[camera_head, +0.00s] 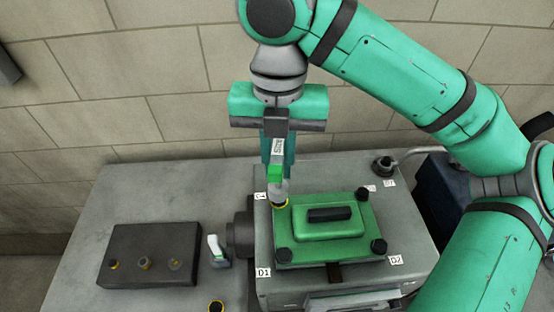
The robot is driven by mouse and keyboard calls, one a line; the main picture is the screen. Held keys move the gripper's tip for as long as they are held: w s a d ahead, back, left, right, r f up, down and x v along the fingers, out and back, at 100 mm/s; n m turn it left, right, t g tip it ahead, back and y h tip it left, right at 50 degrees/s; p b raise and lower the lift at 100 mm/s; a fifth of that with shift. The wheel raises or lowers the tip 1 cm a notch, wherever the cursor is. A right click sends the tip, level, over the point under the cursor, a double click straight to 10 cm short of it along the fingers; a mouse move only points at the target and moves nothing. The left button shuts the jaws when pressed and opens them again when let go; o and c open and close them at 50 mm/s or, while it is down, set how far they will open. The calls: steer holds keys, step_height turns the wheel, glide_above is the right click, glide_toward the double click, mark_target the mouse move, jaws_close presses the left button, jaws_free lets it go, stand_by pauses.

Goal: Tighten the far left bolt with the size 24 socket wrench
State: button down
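My gripper (278,165) points down above the far left corner of the green cover (285,243). It is shut on the socket wrench (274,174), which has a green band and a white size label; the number is too small to read. The wrench hangs upright, and its yellow-ringed lower end is at the far left bolt's corner. That bolt is hidden under the socket, and I cannot tell whether the socket is fully seated. Dark bolts show at the near left (283,255), near right (378,246) and far right (362,194) corners.
A dark holder block (150,281) with several yellow-ringed pieces lies on the grey bench at left. A black handle (329,214) tops the cover. A black knob (384,165) sits at back right. The bench's far left is clear.

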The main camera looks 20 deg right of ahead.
steer(key=shift+d+n, duration=0.15)
steer(key=shift+n, duration=0.75)
steer(key=shift+s+a, duration=0.1)
steer(key=shift+a, duration=0.1)
steer(key=shift+d, duration=0.1)
steer(key=shift+f, duration=0.2)
